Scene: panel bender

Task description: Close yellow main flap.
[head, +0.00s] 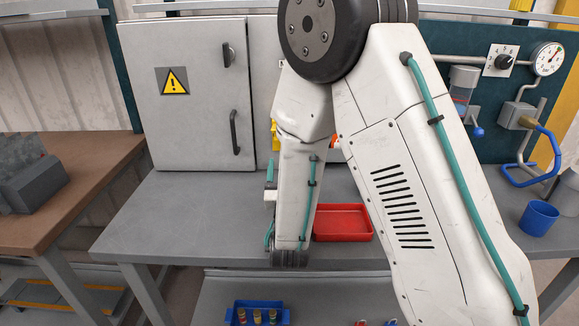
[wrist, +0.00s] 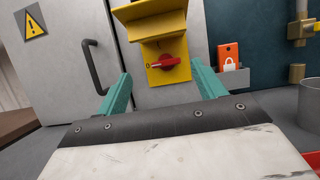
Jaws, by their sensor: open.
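The yellow main flap (wrist: 150,24) shows at the top of the wrist view. It stands raised and juts out above a yellow plate with a red rotary switch (wrist: 167,62), which is uncovered. My gripper (wrist: 160,86) is open and empty. Its two teal fingers point at the panel, one to the left and one to the right of the switch plate, below the flap. I see no contact with the flap. In the head view, my arm hides most of the flap and switch; only a yellow sliver (head: 274,135) shows.
A grey cabinet door (head: 188,95) with a handle stands left of the switch. An orange padlock tag (wrist: 228,56) hangs to its right. A red tray (head: 343,222) lies on the grey bench, with a blue cup (head: 538,218) at right. The bench's left part is clear.

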